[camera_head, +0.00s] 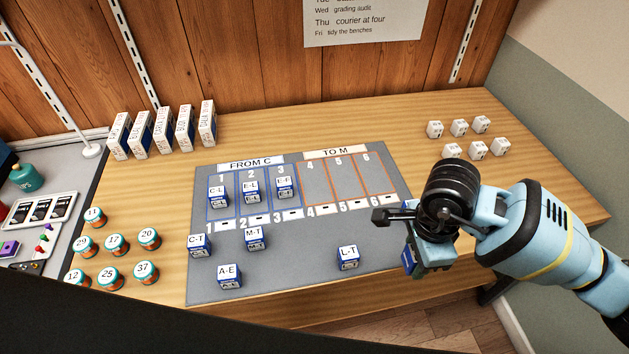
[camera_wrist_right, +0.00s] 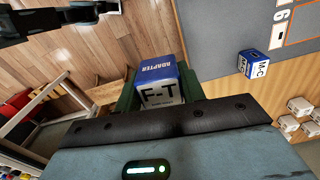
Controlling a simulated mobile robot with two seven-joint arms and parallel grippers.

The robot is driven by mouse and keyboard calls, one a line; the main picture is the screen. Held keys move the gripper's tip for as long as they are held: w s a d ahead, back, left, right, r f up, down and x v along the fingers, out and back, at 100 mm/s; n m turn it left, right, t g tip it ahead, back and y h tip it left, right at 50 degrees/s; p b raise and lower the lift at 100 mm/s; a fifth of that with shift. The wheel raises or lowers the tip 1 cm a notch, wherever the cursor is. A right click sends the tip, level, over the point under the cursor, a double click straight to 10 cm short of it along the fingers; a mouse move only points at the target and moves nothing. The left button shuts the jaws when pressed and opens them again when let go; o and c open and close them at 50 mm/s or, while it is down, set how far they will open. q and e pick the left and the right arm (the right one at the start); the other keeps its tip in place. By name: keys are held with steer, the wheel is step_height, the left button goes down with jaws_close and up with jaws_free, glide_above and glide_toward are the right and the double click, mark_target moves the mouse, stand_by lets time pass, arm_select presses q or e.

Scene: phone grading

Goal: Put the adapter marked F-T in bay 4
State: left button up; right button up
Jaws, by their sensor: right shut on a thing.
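The adapter marked F-T (camera_wrist_right: 163,87), a small blue and white box, is between the jaws of my right gripper in the right wrist view. My right gripper (camera_head: 428,258) is shut on it, at the right end of the grey mat in the head view. There the arm largely hides the adapter. Bay 4 (camera_head: 316,181) is the leftmost orange-outlined bay under the TO M heading and is empty. My right gripper is to the right of this bay and nearer the front edge. My left gripper is not in view.
Bays 5 (camera_head: 345,177) and 6 (camera_head: 373,172) are empty. Bays 1 to 3 hold adapters C-L (camera_head: 217,195), E-L (camera_head: 250,191) and E-F (camera_head: 285,187). C-T (camera_head: 199,246), M-T (camera_head: 254,238), A-E (camera_head: 229,277) and L-T (camera_head: 348,257) lie in front. M-C (camera_wrist_right: 254,64) sits near bay 6.

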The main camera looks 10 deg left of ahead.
steer(key=d+r+n, duration=0.7)
steer(key=d+n, duration=0.1)
steer(key=n, duration=0.7)
steer(key=shift+a, duration=0.15)
